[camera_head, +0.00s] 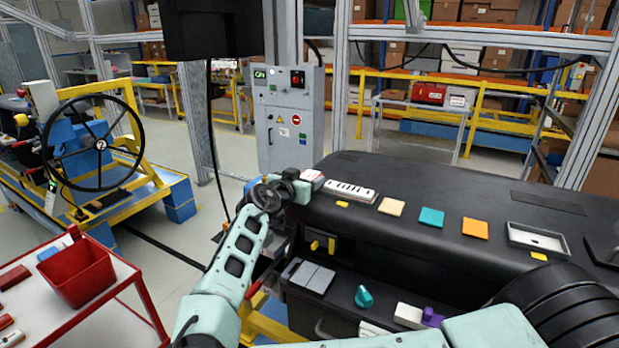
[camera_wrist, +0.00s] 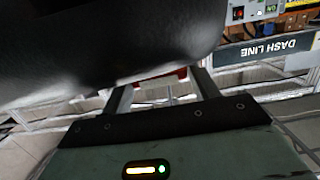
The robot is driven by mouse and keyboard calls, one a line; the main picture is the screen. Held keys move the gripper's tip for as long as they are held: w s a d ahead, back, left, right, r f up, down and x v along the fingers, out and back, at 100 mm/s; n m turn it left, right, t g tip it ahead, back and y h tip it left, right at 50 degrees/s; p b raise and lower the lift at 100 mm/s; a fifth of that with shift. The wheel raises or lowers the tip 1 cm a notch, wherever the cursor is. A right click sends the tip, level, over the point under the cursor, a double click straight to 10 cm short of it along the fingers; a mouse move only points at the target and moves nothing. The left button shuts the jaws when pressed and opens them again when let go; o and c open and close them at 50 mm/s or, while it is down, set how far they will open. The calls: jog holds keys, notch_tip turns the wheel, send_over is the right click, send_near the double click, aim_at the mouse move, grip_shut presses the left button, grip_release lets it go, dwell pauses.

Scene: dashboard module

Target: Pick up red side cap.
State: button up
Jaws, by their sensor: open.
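In the wrist view my gripper (camera_wrist: 163,83) is open, its two fingers apart and pointing at the black dashboard's end. A small red part (camera_wrist: 182,73), likely the red side cap, shows between the fingers, closer to the right finger, at the dashboard's lower edge. Most of it is hidden behind the dashboard. I cannot tell whether a finger touches it. In the head view my gripper (camera_head: 299,189) is at the left end of the dashboard (camera_head: 420,180). A small pale and reddish shape (camera_head: 313,176) shows beside it; I cannot tell exactly what it is.
On the dashboard top lie a white vent strip (camera_head: 350,191) and cream, teal and orange (camera_head: 475,229) squares. A teal knob (camera_head: 363,297) sits on the lower shelf. A red bin (camera_head: 76,274) stands on a cart at left. A grey control cabinet (camera_head: 289,120) stands behind.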

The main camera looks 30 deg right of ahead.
jog(key=c, duration=0.6)
jog(key=shift+r, duration=0.15)
